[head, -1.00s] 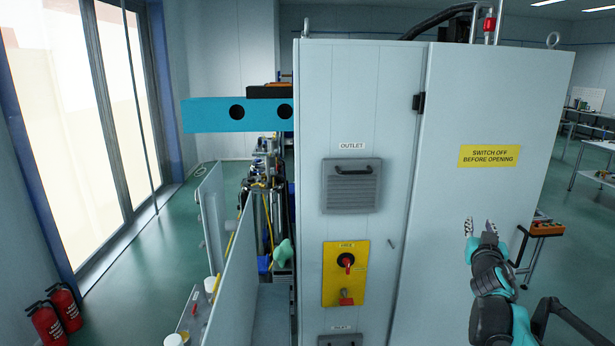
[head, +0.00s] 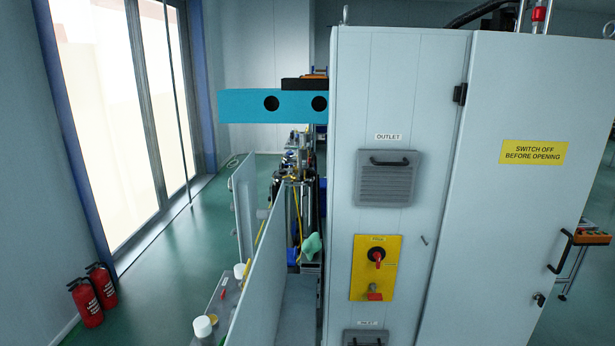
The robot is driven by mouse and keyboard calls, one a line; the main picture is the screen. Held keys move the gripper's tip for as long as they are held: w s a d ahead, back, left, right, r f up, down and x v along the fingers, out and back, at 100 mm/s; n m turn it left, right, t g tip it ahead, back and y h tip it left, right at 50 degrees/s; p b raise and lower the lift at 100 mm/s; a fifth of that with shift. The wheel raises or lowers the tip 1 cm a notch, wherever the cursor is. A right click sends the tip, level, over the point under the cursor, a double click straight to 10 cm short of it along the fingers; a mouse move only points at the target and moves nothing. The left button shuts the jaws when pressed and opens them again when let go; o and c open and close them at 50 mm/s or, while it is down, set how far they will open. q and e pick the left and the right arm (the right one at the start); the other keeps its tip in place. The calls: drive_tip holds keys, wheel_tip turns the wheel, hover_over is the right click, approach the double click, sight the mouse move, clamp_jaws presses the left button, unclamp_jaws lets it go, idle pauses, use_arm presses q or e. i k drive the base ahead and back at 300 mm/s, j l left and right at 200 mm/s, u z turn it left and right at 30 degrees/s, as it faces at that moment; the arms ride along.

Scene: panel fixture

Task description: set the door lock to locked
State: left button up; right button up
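The grey cabinet door (head: 500,220) fills the right of the view and appears closed. It bears a yellow "SWITCH OFF BEFORE OPENING" sign (head: 533,152). A black bar handle (head: 560,252) is near its right edge. Below the handle is a small dark door lock (head: 539,299); it is too small to tell which way it is set. Neither of my grippers shows in this view.
A yellow switch panel (head: 364,285) with a red rotary knob (head: 378,256) is on the cabinet's left face, between two vents. An open panel (head: 258,280) stands at its left. Two fire extinguishers (head: 88,298) are on the floor at far left.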

sight(539, 297)
drive_tip(key=k+l+z, duration=0.25)
drive_tip(key=l+z, duration=0.15)
drive_tip(key=z, duration=0.25)
drive_tip(key=i+l+z, duration=0.1)
drive_tip(key=z, duration=0.5)
drive_tip(key=j, duration=0.05)
